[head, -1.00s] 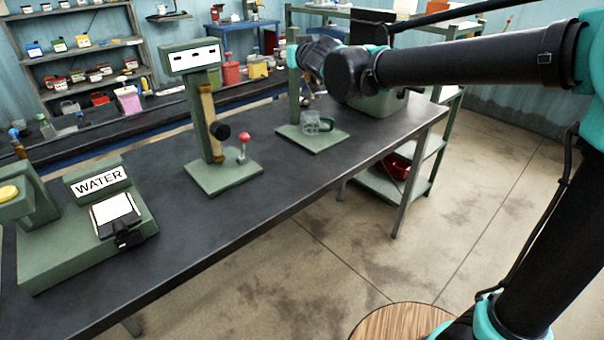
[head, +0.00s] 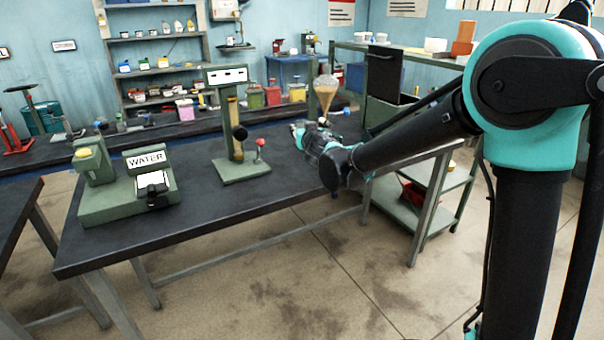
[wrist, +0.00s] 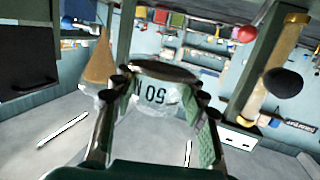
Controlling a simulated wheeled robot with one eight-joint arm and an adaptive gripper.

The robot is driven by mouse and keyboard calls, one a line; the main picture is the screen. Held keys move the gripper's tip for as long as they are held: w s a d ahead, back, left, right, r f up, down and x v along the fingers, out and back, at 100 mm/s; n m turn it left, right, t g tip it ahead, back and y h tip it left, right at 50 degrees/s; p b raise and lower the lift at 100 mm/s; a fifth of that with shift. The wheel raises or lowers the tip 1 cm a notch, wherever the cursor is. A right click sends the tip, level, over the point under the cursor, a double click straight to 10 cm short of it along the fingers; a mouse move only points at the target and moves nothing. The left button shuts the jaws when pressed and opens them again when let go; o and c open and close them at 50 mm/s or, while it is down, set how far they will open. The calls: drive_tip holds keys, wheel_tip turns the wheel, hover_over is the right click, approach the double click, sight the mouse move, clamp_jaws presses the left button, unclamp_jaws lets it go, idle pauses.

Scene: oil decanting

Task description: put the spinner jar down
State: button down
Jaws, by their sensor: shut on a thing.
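In the wrist view, which looks upside down, the clear spinner jar (wrist: 153,93) sits between the two fingers of my gripper (wrist: 160,84). It has a dark rim, and inverted "50" lettering shows on it. The fingers are shut on it from both sides. In the head view my wrist is over the far right part of the dark workbench (head: 275,203). The gripper's fingers and the jar cannot be clearly made out there.
A green column stand (head: 228,125) with a red-knobbed lever (head: 260,143) stands left of my wrist. An amber-filled cone (head: 326,90) is just behind it. The WATER station (head: 147,160) is at the bench's left. Bare bench top lies between the stand and the front edge.

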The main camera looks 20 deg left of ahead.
sight(303, 175)
wheel_tip(303, 175, down, 15)
drive_tip(key=shift+f, duration=0.15)
idle(0.4)
drive_tip(key=shift+f, duration=0.1)
drive_tip(key=c, duration=0.8)
unclamp_jaws()
drive_tip(key=shift+c, duration=0.2)
drive_tip(key=v, duration=1.2)
drive_tip(key=shift+d, duration=0.15)
